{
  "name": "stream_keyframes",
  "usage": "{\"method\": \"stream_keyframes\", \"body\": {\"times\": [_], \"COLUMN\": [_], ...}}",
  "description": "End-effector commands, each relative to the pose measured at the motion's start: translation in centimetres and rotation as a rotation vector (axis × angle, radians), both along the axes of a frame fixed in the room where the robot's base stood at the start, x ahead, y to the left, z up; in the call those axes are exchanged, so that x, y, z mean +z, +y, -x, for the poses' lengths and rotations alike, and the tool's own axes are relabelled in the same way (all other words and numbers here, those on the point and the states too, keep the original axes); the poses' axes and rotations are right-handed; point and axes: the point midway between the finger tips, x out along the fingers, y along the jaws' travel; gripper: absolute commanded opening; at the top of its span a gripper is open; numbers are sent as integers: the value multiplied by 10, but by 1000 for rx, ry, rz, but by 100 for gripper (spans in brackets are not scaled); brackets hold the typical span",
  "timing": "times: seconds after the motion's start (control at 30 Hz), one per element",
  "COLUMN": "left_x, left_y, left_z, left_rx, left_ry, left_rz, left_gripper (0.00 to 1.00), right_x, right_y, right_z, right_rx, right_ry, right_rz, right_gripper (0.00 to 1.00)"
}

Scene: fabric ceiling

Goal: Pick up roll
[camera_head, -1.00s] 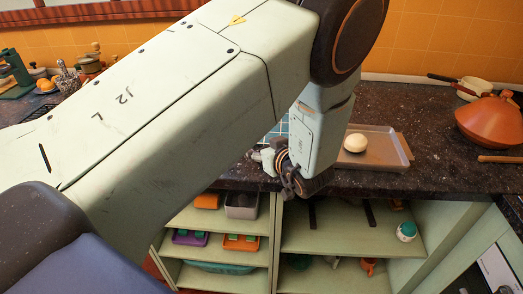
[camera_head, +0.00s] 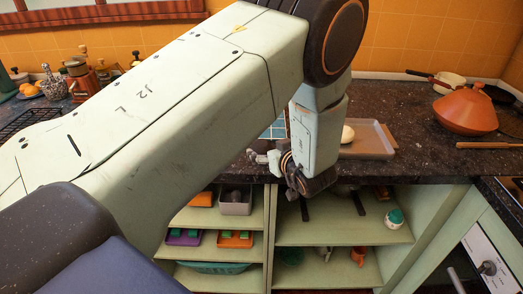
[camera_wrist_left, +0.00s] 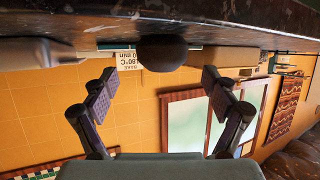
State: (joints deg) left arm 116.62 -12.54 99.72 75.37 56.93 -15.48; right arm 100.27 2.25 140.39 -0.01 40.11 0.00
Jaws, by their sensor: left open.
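The roll (camera_head: 347,134), pale and round, sits on a grey tray (camera_head: 371,151) on the dark counter, partly hidden behind my left arm. My left gripper (camera_head: 264,158) is at the counter's front edge, left of the tray and apart from the roll. In the wrist view, which is upside down, the open, empty fingers of my left gripper (camera_wrist_left: 160,92) are spread apart. A dark rounded shape, likely the roll (camera_wrist_left: 162,53), shows beyond and between them, not touched. My right gripper is not in view.
An orange lidded pot (camera_head: 466,113) and a pan (camera_head: 447,82) stand at the right of the counter (camera_head: 410,118). Open shelves (camera_head: 335,232) below hold boxes and a teal-white item (camera_head: 394,217). Jars and oranges (camera_head: 29,89) are at the far left.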

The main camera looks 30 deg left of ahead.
Motion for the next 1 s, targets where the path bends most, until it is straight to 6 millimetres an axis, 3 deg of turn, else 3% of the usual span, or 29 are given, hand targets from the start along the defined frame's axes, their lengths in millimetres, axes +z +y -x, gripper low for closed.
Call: {"method": "stream_keyframes", "body": {"times": [0.3,0.63,1.0], "left_x": [-20,-22,-22], "left_y": [33,36,36], "left_z": [-17,-21,-20], "left_rx": [2,-4,-3], "left_ry": [0,-1,0], "left_rz": [1,0,0], "left_gripper": [86,86,56], "right_x": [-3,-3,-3], "right_y": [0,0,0], "right_z": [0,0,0], "right_rx": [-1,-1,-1], "right_ry": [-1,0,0], "right_rz": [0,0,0], "right_gripper": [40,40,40]}}
